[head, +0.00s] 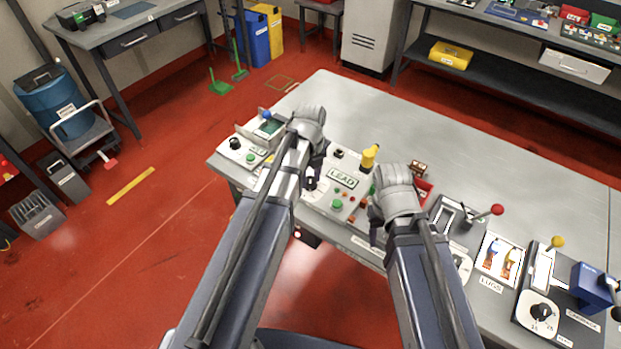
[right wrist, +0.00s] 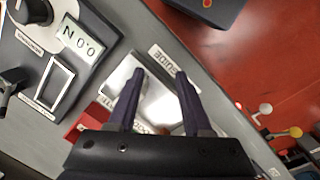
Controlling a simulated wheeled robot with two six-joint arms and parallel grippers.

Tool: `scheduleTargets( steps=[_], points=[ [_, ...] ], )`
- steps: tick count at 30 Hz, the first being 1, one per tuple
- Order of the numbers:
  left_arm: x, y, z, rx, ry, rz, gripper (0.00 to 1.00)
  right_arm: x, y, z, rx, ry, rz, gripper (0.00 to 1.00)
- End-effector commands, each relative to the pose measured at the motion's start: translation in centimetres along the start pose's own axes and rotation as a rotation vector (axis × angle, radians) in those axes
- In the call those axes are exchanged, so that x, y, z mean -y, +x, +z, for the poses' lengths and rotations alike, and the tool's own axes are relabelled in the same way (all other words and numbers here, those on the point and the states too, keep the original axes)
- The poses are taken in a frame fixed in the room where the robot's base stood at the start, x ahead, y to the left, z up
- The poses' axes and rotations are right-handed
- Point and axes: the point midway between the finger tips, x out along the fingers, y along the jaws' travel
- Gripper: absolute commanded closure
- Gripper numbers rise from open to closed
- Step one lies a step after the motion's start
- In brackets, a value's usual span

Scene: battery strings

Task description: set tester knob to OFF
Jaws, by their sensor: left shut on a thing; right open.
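The tester (head: 345,196), a pale panel marked LEAD with green and red buttons, stands on the grey bench. A dark knob (head: 311,184) shows at its left side, partly covered by my left arm; its setting is unreadable. My left gripper (head: 317,163) is at this left side, shut on what looks like that knob; its fingertips are mostly hidden. My right gripper (head: 378,218) is right of the tester in the head view. In the right wrist view it is open and empty (right wrist: 155,88), over a pale plate (right wrist: 158,104) near a GUIDE label.
A device with a black dial (head: 235,143) stands at the bench's left end. A red-knobbed lever (head: 497,209), a LUGS tray (head: 501,262) and a yellow-knobbed lever (head: 557,242) are to the right. The bench's back (head: 470,150) is clear.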

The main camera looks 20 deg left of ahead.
Motion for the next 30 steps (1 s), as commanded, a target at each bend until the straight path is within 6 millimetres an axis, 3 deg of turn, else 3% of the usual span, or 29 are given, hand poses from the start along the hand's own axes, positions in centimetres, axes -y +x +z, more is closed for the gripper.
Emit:
scheduleTargets(
  steps=[10, 30],
  points=[
    [-0.01, 0.00, 0.00, 0.000, 0.411, 0.000, 1.00, 0.00, 0.00, 0.00, 0.000, 0.000, 0.000, 0.50],
    [0.00, 0.00, 0.00, 0.000, 0.612, 0.000, 1.00, 0.00, 0.00, 0.00, 0.000, 0.000, 0.000, 0.50]
  ],
)
